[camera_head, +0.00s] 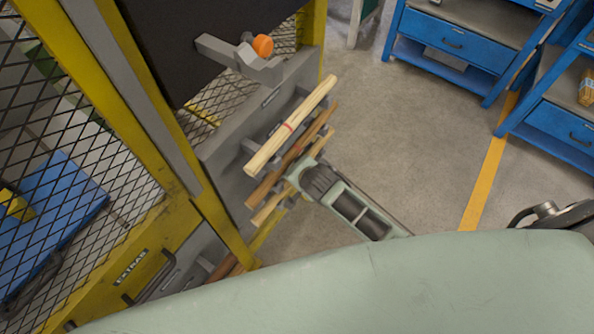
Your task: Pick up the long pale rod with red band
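The long pale rod with a red band (290,126) lies slanted on a grey rack beside the yellow-framed machine. It is the uppermost rod in the picture. A brown rod (263,190) and another, shorter-looking pale rod (269,209) lie below it. A pale green arm of mine reaches in from the lower right, and its dark end, which I take as my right gripper (303,178), is at the two lower rods, apart from the banded rod. Its fingers are mostly hidden, so its opening and any hold on a rod are unclear. My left gripper does not show.
The grey rack plate (228,147) and a bracket with an orange knob (263,46) stand close by the rods. A mesh guard in a yellow frame (216,222) bounds the left. Blue workbenches (455,40) stand at the upper right. The floor between is clear.

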